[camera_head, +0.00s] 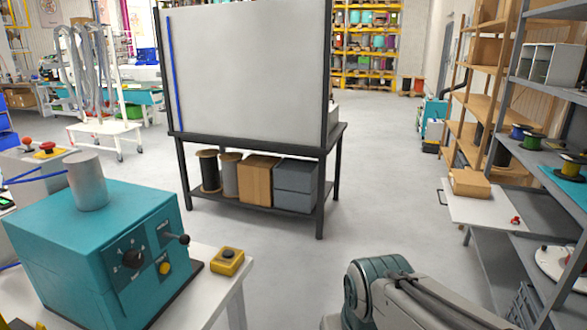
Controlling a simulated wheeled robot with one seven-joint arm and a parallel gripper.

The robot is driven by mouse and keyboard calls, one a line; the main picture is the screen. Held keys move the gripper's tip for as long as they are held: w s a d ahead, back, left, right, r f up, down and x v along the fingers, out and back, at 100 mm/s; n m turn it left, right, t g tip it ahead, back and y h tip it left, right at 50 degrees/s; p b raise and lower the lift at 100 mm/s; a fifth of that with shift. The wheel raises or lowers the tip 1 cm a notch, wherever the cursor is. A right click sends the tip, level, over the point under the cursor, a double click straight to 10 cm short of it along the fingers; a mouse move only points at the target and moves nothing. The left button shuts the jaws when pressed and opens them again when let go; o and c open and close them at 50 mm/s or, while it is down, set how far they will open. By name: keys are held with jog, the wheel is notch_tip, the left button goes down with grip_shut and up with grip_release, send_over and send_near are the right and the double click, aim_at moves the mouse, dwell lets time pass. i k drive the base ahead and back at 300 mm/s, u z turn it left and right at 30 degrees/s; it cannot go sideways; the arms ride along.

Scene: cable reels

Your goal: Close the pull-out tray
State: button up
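The pull-out tray (483,212) is a flat light-grey board at the right in the head view. It sticks out from the grey shelf rack toward the aisle, so it stands open. A small dark handle (442,198) is on its left edge. A tan cardboard box (469,183) sits at its back, and a small red item (515,221) lies near its front right edge. Part of my arm shows at the bottom centre, below and left of the tray. My gripper is out of the frame.
The grey shelf rack (510,85) holds several small reels. A wooden shelf (480,103) stands behind the tray. A black-framed table (262,145) with a large panel stands at the centre. A teal machine (95,250) is on the left bench. Floor between is clear.

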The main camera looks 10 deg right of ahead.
aim_at(497, 213)
jog(key=z, duration=0.6)
jog(key=i, duration=1.4)
jog(key=z, duration=0.6)
jog(key=i, duration=2.3)
jog(key=z, duration=0.3)
